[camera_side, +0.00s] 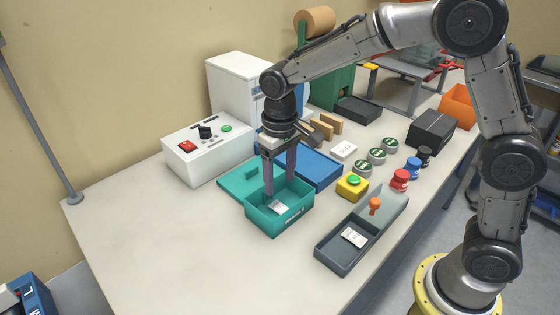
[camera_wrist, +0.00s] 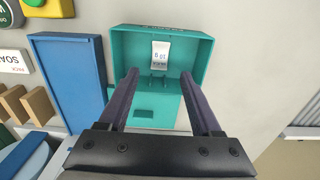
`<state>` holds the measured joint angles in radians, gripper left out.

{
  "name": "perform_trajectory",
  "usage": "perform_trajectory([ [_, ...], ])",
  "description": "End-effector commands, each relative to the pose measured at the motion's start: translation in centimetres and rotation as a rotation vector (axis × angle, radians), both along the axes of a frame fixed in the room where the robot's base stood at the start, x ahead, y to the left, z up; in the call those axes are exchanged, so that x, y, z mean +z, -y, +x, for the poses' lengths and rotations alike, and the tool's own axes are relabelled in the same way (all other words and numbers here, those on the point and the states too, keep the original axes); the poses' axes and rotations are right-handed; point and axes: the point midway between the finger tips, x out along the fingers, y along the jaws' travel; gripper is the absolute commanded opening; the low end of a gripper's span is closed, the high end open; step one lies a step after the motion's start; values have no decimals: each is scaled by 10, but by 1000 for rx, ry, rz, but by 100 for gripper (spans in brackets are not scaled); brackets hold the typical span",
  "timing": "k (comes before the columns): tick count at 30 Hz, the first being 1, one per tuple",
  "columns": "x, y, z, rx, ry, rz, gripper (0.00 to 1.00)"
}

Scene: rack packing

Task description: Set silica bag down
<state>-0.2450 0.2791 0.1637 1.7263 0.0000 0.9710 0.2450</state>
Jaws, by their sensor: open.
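A small white printed packet, the silica bag (camera_side: 278,207), lies inside the open teal box (camera_side: 280,225). In the wrist view the bag (camera_wrist: 161,53) rests inside the box, near its far wall, beyond my fingertips. My gripper (camera_side: 279,185) points down at the teal box with its fingers apart. In the wrist view my gripper (camera_wrist: 159,78) has nothing between its fingers, and the bag is clear of both.
A flat teal lid (camera_side: 238,184) lies behind the box, and a blue box (camera_side: 312,167) stands beside it. A grey two-part tray (camera_side: 330,258) holds another white packet (camera_side: 353,237) and an orange-handled stamp (camera_side: 375,205). The front left table is clear.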

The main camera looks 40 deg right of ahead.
Motion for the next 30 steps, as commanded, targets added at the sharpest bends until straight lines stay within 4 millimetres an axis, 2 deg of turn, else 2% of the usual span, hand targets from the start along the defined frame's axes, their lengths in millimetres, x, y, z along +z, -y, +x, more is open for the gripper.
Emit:
perform_trajectory([
  [3,23,0,1,0,4,1,66],
  [7,39,0,0,0,2,0,66],
  [16,49,0,-1,0,0,0,66],
  [19,57,5,-7,-1,16,4,66],
  [23,80,23,-32,-4,76,16,66],
  [27,107,49,-79,-5,170,28,66],
  [30,118,65,-115,-5,241,30,66],
])
